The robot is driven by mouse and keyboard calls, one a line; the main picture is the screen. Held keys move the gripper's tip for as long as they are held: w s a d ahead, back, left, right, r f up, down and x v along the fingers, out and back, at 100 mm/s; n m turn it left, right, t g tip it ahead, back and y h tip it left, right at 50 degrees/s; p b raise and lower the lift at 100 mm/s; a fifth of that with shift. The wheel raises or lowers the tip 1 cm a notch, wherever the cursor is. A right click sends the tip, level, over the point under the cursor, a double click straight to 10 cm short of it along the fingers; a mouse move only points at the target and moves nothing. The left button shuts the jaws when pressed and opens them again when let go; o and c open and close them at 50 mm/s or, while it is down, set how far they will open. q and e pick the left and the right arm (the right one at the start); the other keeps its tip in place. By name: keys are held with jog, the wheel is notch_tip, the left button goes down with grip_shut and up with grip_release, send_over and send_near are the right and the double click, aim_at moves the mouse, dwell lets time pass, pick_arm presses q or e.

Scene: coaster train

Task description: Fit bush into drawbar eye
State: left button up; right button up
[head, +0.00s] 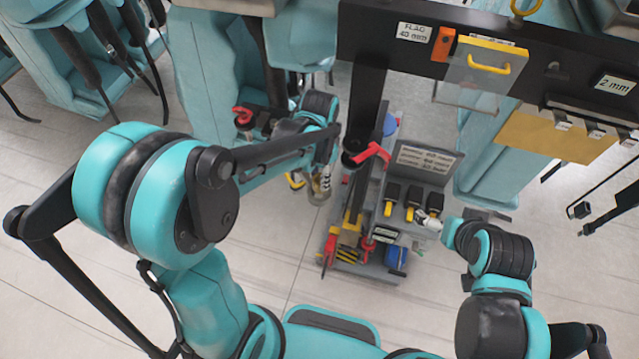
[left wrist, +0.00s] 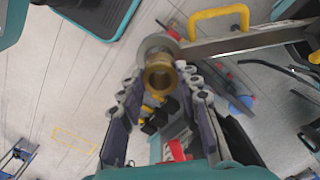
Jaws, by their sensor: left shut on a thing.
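In the left wrist view, a brass-coloured ring-shaped bush (left wrist: 160,75) sits between the fingertips of my left gripper (left wrist: 160,85), which is shut on it. The grey steel drawbar eye (left wrist: 147,44) lies right behind the bush, and its bar (left wrist: 250,42) runs to the right. The bush overlaps the eye in this view; I cannot tell how far it is inside. In the head view my left gripper (head: 328,162) is beside the rack, partly hidden by its own arm. My right gripper (head: 452,228) is by the rack's right side; its fingers are too unclear to read.
The tool rack (head: 425,162) carries a sign, black-and-yellow tools (head: 391,197) and a red-handled part (head: 372,153). A yellow handle (left wrist: 219,20) stands close to the eye. A dark beam (head: 370,35) crosses above.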

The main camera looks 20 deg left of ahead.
aim_at(319, 185)
pick_arm(q)
notch_tip(319, 185, down, 4)
jog(key=shift+r+b, duration=0.1)
jog(key=shift+b, duration=0.2)
jog(key=shift+f, duration=0.2)
jog(key=o, duration=1.2)
jog(key=shift+r, duration=0.15)
